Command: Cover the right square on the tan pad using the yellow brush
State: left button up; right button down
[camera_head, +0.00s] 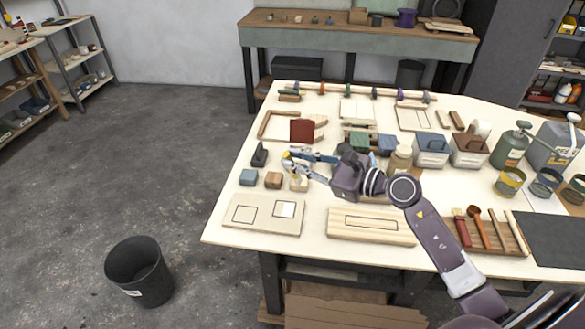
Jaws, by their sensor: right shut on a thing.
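The tan pad (265,226) lies flat near the front left corner of the table. It bears two outlined squares. My left gripper is not in view.
Small blocks, one blue (248,177) and one brown (273,180), stand just behind the pad. A wooden board (370,236) with an outlined rectangle lies right of it. A tray with several handled tools (480,230) is farther right. Cans and boxes crowd the right side.

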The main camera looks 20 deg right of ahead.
jog(key=shift+r, duration=0.8)
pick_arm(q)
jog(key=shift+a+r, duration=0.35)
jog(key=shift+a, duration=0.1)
pick_arm(e)
jog(key=shift+s+a+r, duration=0.1)
jog(key=shift+r, duration=0.1)
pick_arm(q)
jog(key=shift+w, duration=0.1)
pick_arm(e)
jog(key=shift+f, duration=0.1)
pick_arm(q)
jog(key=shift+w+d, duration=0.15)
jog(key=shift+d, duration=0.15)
